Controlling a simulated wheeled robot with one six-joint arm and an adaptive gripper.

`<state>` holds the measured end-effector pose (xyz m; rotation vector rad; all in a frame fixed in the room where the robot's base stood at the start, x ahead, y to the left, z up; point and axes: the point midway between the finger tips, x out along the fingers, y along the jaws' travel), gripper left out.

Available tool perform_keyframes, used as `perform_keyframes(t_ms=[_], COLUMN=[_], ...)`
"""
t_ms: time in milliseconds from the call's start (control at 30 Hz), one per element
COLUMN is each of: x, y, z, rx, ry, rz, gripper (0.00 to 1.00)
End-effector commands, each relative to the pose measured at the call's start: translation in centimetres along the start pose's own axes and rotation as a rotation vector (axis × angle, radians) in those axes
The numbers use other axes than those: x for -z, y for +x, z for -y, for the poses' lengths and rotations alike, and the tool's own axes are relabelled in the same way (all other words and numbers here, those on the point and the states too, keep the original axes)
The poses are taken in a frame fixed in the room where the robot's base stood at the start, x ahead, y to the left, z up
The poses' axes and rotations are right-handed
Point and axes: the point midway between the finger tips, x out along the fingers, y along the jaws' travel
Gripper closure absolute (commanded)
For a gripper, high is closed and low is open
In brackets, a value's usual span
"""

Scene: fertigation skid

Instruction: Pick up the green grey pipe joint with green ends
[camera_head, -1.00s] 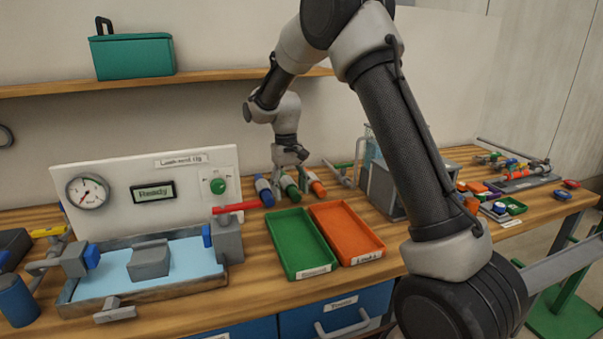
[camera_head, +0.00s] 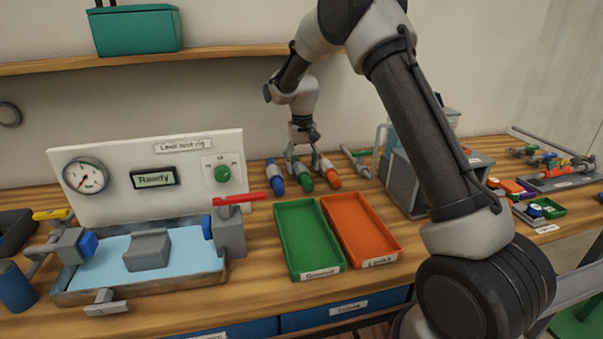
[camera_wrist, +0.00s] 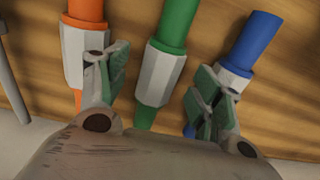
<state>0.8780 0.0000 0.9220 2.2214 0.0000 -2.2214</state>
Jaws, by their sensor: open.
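The grey pipe joint with green ends (camera_head: 302,174) lies on the wooden bench between a blue-ended joint (camera_head: 275,176) and an orange-ended joint (camera_head: 330,174). In the wrist view the green-ended joint (camera_wrist: 160,72) runs between the two fingers, its grey middle in the gap. My gripper (camera_head: 303,157) points down over it and is open. In the wrist view my gripper (camera_wrist: 158,85) has one finger beside the orange-ended joint (camera_wrist: 86,50) and the other overlapping the blue-ended joint (camera_wrist: 244,55). I cannot tell whether the fingers touch these neighbours.
In front stand a green tray (camera_head: 285,206) and an orange tray (camera_head: 398,247), both empty. The leak test rig (camera_head: 120,215) is at left, with a red-handled valve (camera_head: 229,228). A grey box (camera_head: 404,185) stands right. A shelf (camera_head: 200,57) runs above.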

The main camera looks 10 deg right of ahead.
Motion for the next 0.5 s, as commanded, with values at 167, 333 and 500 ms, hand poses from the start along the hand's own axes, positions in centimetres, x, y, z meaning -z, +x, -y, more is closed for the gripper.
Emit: perform_keyframes(t_ms=[167, 333, 500], x=[0.0, 0.0, 0.0], y=[2.8, 3.1, 3.1], z=[0.0, 0.0, 0.0], rx=[0.000, 0.000, 0.000], ry=[0.000, 0.000, 0.000], rz=[0.002, 0.000, 0.000], gripper=[0.34, 0.34, 0.54])
